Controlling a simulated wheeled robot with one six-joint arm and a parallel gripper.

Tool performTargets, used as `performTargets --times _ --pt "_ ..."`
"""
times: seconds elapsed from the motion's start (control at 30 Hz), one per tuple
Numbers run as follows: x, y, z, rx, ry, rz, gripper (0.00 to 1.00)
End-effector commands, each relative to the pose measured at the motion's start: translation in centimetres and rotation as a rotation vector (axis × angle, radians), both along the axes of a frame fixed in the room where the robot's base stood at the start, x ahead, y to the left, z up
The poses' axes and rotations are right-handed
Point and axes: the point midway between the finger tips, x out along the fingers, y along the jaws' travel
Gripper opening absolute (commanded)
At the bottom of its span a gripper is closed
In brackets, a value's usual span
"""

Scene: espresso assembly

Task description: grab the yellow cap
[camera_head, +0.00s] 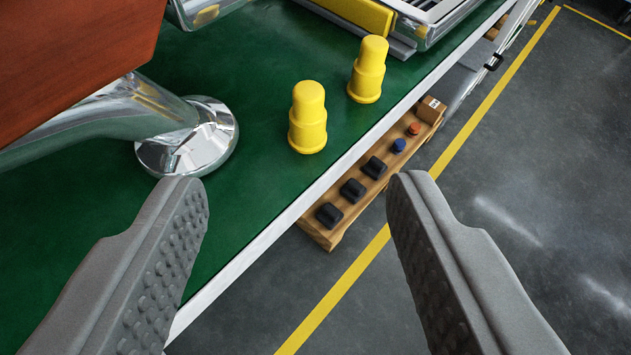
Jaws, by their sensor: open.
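Two yellow caps stand upright on the green table top, near its white front edge. The nearer yellow cap (308,118) is left of the farther yellow cap (368,70); they are apart. Both have a stepped shape with a narrower top. I cannot tell which one the task means. My gripper (300,195) is open and empty, its two grey padded fingers spread wide at the lower part of the view. Both caps appear beyond the fingertips, and neither finger touches them.
A chrome stand with a round base (190,140) is left of the caps, under a red-brown panel (70,50). A yellow block (352,12) and metal parts lie behind. A wooden board (345,212) with several small items is beyond the table edge (262,240).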

Motion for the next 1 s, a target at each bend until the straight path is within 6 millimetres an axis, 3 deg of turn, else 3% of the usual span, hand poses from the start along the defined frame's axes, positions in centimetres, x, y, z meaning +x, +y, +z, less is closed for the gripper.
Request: performTargets --times 0.27,0.8,1.0 --pt "1.1 -0.6 -2.4 0.02 0.052 0.014 0.52" --pt "8.5 0.8 -6.5 0.019 0.051 0.012 0.52" --pt "10.3 1.1 -7.4 0.018 0.049 0.012 0.52"
